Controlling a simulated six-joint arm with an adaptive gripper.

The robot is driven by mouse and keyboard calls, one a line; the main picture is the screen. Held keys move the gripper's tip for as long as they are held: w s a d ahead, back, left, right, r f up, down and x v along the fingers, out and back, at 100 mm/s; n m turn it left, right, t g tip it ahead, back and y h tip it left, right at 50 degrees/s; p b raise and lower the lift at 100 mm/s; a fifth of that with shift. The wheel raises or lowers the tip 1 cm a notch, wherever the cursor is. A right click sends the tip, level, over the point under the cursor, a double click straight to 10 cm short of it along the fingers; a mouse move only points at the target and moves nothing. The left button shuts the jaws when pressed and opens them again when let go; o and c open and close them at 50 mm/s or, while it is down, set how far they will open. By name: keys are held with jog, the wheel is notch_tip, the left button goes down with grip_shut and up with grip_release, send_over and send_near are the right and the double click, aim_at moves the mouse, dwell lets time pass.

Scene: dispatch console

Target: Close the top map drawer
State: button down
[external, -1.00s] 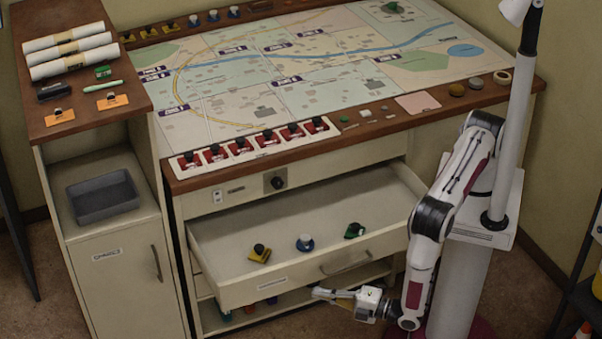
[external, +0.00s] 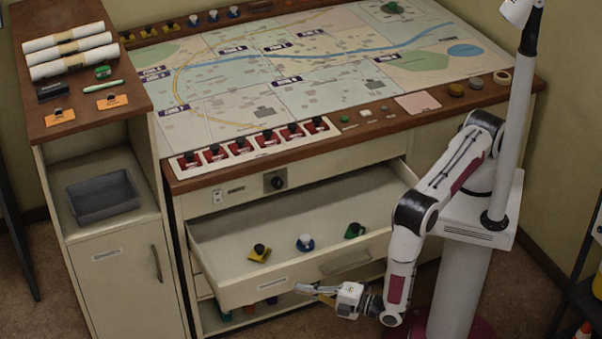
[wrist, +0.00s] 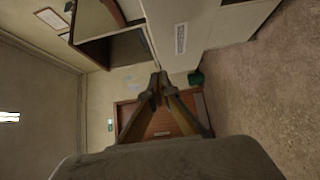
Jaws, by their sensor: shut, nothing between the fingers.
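The top map drawer (external: 222,292) is pulled well out below the map table in the external view. Contact with the drawer front cannot be told. In the wrist view my fingertips (wrist: 158,78) meet.
The console top with the map (external: 300,75) overhangs the drawer. An open shelf with small coloured things lies below it. A side cabinet (external: 125,275) with a grey tray (external: 103,195) stands at left. The floor in front is clear.

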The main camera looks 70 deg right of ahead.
aim_at(269, 272)
jog(key=shift+w+d, duration=0.45)
jog(key=shift+w, duration=0.8)
jog(key=shift+w+d, duration=0.5)
jog(key=shift+w, duration=0.7)
jog(key=shift+w+d, duration=0.45)
jog(key=shift+w, duration=0.8)
jog(key=w+d, duration=1.9)
jog(key=shift+s+a, duration=0.4)
jog(key=shift+a, duration=0.05)
jog(key=shift+s+a, duration=1)
jog(key=s, duration=1)
